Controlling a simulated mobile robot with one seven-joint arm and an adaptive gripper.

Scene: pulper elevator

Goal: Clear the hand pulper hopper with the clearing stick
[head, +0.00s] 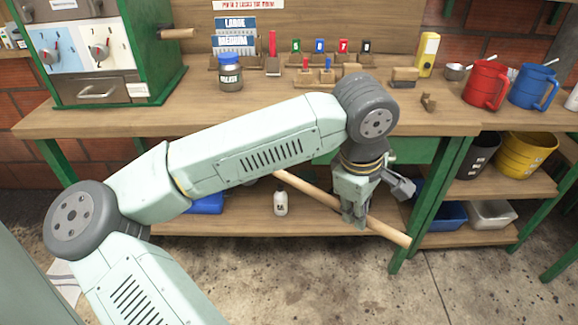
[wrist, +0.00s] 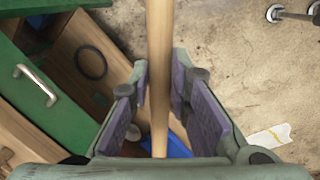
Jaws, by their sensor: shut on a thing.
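My gripper (head: 356,212) is shut on a long pale wooden stick, the clearing stick (head: 390,232), in front of the bench. The stick slants down to the right in the head view, and my arm hides part of it. In the wrist view the stick (wrist: 159,40) runs between the two purple-padded fingers of my gripper (wrist: 160,75). A green machine (head: 152,50) with two dials, a drawer and a wooden side handle stands at the left of the bench. I cannot tell whether it is the hand pulper; no hopper opening shows.
The wooden bench (head: 130,118) holds a jar (head: 231,77), small colored blocks, a red jug (head: 485,84) and a blue jug (head: 532,86). A small bottle (head: 281,203) stands on the lower shelf. Yellow and black buckets sit at right. The concrete floor in front is largely clear.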

